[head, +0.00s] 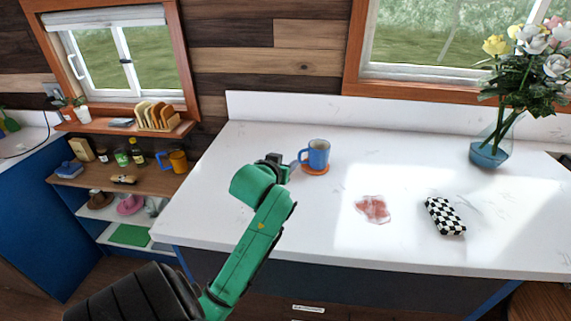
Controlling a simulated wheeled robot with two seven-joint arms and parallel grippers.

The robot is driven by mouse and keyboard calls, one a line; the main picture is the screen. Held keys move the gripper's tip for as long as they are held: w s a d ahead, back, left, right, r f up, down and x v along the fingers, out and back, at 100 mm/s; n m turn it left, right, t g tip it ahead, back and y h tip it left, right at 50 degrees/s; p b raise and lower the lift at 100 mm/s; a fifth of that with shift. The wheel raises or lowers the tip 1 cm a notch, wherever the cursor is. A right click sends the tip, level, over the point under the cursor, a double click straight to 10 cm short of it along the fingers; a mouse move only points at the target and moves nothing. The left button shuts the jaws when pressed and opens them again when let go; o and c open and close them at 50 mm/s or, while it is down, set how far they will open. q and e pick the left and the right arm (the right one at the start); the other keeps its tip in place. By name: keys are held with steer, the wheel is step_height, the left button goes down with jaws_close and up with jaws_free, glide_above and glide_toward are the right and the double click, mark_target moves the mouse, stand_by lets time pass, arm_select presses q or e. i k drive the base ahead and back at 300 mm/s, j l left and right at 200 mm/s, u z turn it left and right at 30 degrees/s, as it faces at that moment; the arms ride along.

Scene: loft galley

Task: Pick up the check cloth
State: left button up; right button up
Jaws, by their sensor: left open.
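The check cloth (445,216) is a folded black-and-white checkered pad. It lies flat on the white countertop (340,250), right of the middle. My left gripper (285,165) is at the end of the green arm, above the counter and well to the left of the cloth. It is open, and it is close to the blue mug (316,154); I cannot tell whether it touches the mug. My right gripper is not in view.
The mug stands on an orange coaster (315,170). A reddish stain (373,209) lies between mug and cloth. A blue glass vase (489,151) with flowers stands at the back right. Shelves (125,180) with several items are at the left. Counter around the cloth is clear.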

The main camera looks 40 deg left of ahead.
mark_target(445, 219)
steer(key=k+l, duration=0.3)
steer(key=k, duration=0.15)
steer(key=k+l, duration=0.35)
steer(key=k, duration=0.1)
